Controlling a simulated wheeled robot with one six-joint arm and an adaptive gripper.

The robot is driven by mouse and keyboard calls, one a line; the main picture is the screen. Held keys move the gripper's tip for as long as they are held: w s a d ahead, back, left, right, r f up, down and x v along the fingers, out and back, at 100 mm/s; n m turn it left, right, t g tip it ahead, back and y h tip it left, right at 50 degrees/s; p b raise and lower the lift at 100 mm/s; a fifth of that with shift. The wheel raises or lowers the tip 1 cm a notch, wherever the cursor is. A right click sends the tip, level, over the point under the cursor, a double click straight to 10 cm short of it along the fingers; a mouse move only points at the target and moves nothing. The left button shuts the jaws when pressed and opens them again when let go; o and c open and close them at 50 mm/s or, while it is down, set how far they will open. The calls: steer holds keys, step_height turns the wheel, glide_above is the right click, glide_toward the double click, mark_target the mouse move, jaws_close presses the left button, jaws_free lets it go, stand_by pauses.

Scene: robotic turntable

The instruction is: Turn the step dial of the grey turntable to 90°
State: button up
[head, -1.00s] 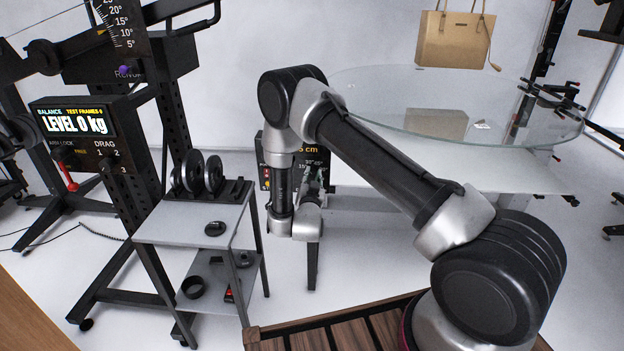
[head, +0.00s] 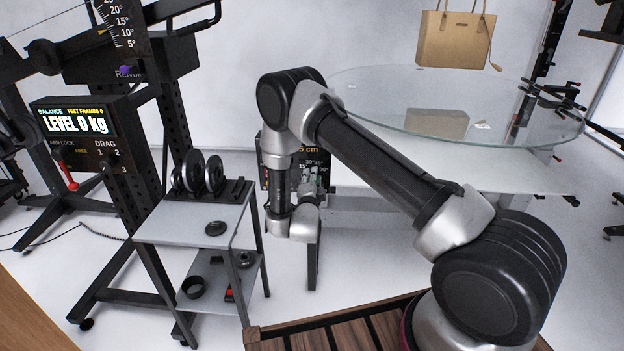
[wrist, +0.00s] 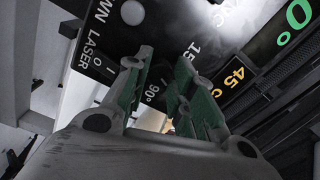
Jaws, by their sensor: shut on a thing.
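The turntable's dark control panel (wrist: 185,35) fills the top of the wrist view. In the head view my gripper (head: 312,182) is in front of the panel, below the turntable's round glass top (head: 375,90).
A grey two-shelf cart (head: 180,228) with black discs is left of my gripper. A balance rig with a LEVEL 0 kg screen (head: 75,123) stands at the far left.

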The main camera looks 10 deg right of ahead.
steer(key=m, duration=1)
steer(key=shift+m, duration=0.4)
stand_by(0.4)
steer(key=o, duration=1)
steer(key=shift+o, duration=0.2)
steer(key=v, duration=1.2)
steer(key=shift+a, duration=0.15)
